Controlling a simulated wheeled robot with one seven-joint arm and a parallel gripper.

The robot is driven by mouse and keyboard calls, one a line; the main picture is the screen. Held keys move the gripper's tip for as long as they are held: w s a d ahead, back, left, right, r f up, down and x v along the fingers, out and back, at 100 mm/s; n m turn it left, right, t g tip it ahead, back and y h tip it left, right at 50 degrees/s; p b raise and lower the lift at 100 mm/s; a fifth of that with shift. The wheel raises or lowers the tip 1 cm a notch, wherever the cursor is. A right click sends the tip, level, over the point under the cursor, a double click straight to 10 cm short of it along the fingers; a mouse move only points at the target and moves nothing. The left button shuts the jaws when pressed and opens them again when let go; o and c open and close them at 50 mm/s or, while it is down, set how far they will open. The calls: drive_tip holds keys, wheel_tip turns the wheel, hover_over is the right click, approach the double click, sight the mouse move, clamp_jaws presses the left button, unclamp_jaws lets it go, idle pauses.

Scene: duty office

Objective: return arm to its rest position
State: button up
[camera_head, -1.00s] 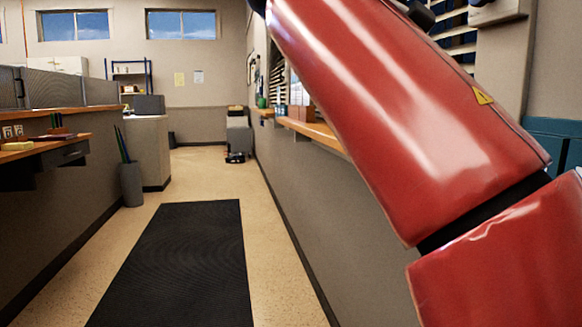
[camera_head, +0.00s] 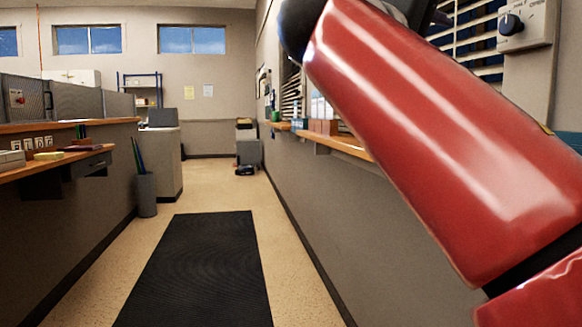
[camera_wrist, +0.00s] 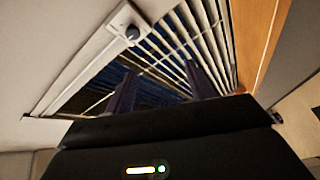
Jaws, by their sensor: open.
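My red arm crosses the right side of the head view, running from the lower right up to a dark joint at the top. My gripper (camera_wrist: 163,92) shows in the wrist view, with its two dark fingers spread apart and nothing between them. The fingers point toward a slatted window blind (camera_wrist: 175,60), apart from it as far as I can tell. The gripper is not clearly visible in the head view.
A black mat (camera_head: 205,270) lies on the aisle floor. A wooden counter ledge (camera_head: 345,145) runs along the right wall, partly behind my arm. A desk (camera_head: 60,160) and a pen-filled bin (camera_head: 147,195) stand left. A dial box (camera_head: 520,25) is upper right. The aisle is open.

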drive_tip(key=s+d+f+g+y, duration=0.15)
drive_tip(key=f+y, duration=0.25)
drive_tip(key=f, duration=0.7)
drive_tip(key=s+a+f+n+g+y, duration=0.1)
drive_tip(key=s+f+y, duration=0.15)
drive_tip(key=f, duration=0.95)
drive_tip(key=s+d+f+g+y, duration=0.1)
drive_tip(key=f+y, duration=0.3)
drive_tip(key=f, duration=0.7)
drive_tip(key=s+a+f+m+g+y, duration=0.1)
drive_tip(key=s+a+f+m+y, duration=0.1)
drive_tip(key=s+f, duration=0.3)
drive_tip(key=s+a+f+m+g+y+p, duration=0.1)
drive_tip(key=s+f, duration=0.4)
drive_tip(key=f, duration=0.8)
drive_tip(key=shift+s+a+m+y, duration=0.2)
drive_tip(key=shift+a+m+y, duration=0.2)
drive_tip(key=shift+a+y, duration=0.4)
